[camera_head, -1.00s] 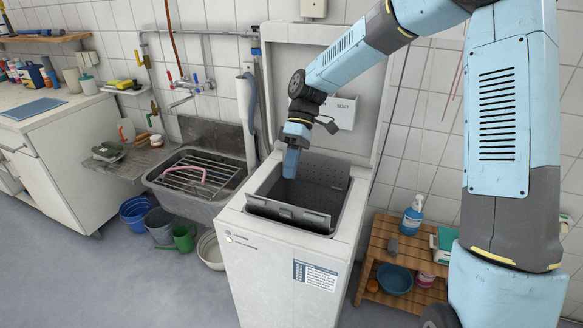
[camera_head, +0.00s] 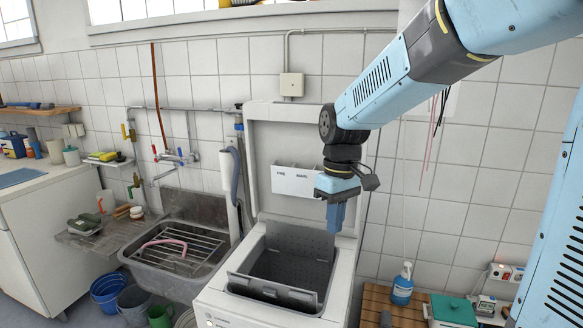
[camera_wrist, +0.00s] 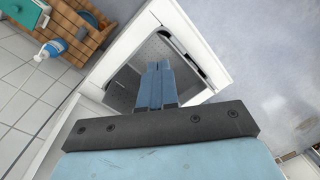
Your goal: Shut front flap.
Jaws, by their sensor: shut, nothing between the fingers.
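The white top-loading washer (camera_head: 250,312) stands in the middle with its outer lid (camera_head: 290,150) raised against the tiled wall. Inside its opening is the grey perforated drum (camera_head: 298,243). The front flap (camera_head: 274,290) is a grey plate along the drum's front edge, tilted outward and open. My gripper (camera_head: 336,218) points down above the right back part of the opening, apart from the flap. Its blue fingers are together and empty. In the wrist view my gripper (camera_wrist: 157,70) shows over the drum opening, and its fingers hide part of the drum.
A sink (camera_head: 180,252) with a wire rack stands left of the washer. A wooden shelf (camera_head: 372,300) with a blue soap bottle (camera_head: 402,285) is at the right. The raised lid stands close behind my gripper. The air above the opening's front is clear.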

